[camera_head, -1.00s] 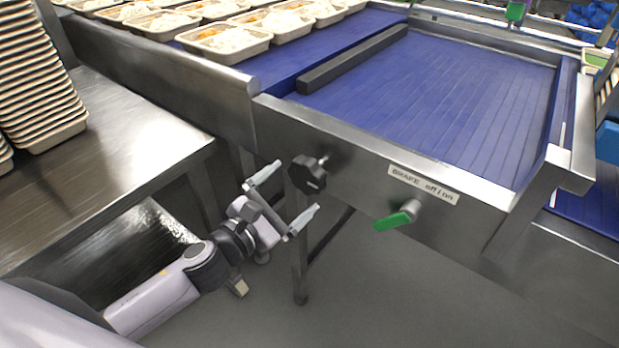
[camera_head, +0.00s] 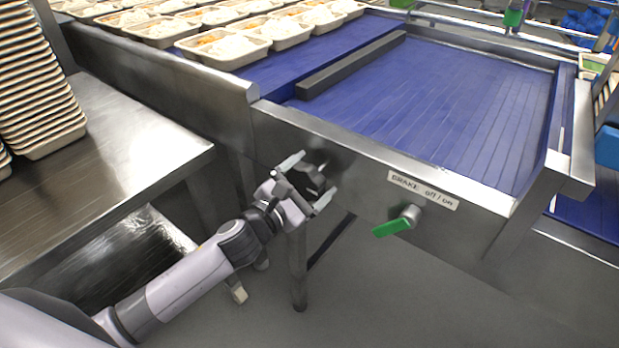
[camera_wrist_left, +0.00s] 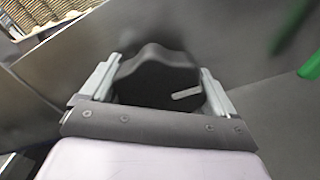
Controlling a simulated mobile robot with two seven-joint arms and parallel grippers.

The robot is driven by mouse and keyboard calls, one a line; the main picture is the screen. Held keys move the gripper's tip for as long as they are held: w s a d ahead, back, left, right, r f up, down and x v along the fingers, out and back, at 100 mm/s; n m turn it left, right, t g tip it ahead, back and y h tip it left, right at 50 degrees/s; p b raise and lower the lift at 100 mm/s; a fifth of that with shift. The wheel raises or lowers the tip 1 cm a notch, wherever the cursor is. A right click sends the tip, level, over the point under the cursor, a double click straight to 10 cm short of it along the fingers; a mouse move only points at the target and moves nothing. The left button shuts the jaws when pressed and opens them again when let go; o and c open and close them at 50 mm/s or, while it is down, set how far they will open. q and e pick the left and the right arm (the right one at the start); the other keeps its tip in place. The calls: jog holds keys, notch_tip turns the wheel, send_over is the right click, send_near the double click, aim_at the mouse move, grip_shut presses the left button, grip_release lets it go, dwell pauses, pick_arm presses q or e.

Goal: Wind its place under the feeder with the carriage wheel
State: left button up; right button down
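The carriage wheel is a dark lobed knob (camera_head: 316,176) on the steel front panel of the blue carriage, partly hidden behind my left gripper. My left gripper (camera_head: 313,180) is at the wheel with its fingers spread, one to each side of it. In the left wrist view the dark wheel (camera_wrist_left: 158,78) sits between the two open fingers (camera_wrist_left: 160,85), with a pale bar on its face. I see gaps beside it, and cannot tell whether a finger touches. The blue slatted carriage bed (camera_head: 440,100) lies behind the panel. My right gripper is out of view.
A green brake lever (camera_head: 392,228) sticks out right of the wheel, under a label reading "BRAKE off/on" (camera_head: 423,190). A steel table (camera_head: 110,150) with stacked trays (camera_head: 40,90) stands at left. Filled trays (camera_head: 235,48) sit on the blue belt behind. The floor below is open.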

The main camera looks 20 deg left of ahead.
pick_arm(q)
jog(key=c, duration=0.4)
